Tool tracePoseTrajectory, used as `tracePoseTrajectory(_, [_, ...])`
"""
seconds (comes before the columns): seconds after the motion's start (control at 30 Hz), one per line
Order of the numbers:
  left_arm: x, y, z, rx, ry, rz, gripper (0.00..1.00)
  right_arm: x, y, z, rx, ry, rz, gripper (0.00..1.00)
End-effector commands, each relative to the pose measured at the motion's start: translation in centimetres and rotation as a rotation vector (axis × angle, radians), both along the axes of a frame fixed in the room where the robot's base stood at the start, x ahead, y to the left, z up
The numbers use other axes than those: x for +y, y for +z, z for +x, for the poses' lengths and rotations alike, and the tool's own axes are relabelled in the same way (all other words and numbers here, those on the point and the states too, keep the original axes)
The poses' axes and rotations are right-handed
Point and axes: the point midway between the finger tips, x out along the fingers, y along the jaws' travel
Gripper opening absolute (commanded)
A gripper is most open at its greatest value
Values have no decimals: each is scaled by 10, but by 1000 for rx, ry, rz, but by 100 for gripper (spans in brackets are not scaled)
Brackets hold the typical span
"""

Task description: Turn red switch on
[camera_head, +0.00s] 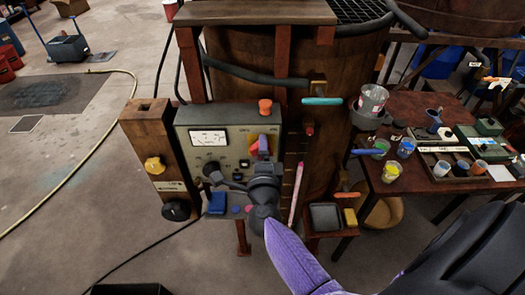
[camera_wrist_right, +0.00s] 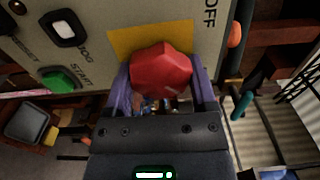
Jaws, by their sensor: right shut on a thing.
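The red switch (camera_wrist_right: 160,72) is a faceted red knob on a yellow plate (camera_wrist_right: 122,40) of the grey control panel (camera_head: 186,135). An "OFF" label stands beside the plate in the wrist view. My right gripper (camera_wrist_right: 160,86) has a purple finger on each side of the knob and is shut on it. In the head view my right gripper (camera_head: 262,146) is at the panel's right side, and its fingers largely cover the switch. How far the switch is turned cannot be told. My left gripper is not in view.
An orange knob (camera_head: 265,106) sits above the switch. A green START button (camera_wrist_right: 59,80) and a JOG rocker (camera_wrist_right: 64,29) are nearby. A wooden post with a yellow knob (camera_head: 154,165) stands left. A cluttered table (camera_head: 420,108) stands right. Open floor lies at left.

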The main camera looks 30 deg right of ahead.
Motion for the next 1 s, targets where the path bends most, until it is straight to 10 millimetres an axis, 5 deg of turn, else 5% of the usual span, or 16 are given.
tracePoseTrajectory(0.17, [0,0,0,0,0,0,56,0,-1,0,2,-1,3,14])
tracePoseTrajectory(0.2, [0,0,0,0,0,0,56,0,-1,0,2,-1,3,81])
tracePoseTrajectory(0.3, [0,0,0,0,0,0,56,0,-1,0,2,-1,3,100])
tracePoseTrajectory(0.63, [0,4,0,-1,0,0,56,6,0,-10,3,0,2,100])
tracePoseTrajectory(1.0, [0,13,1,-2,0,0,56,47,-1,-77,4,-1,3,100])
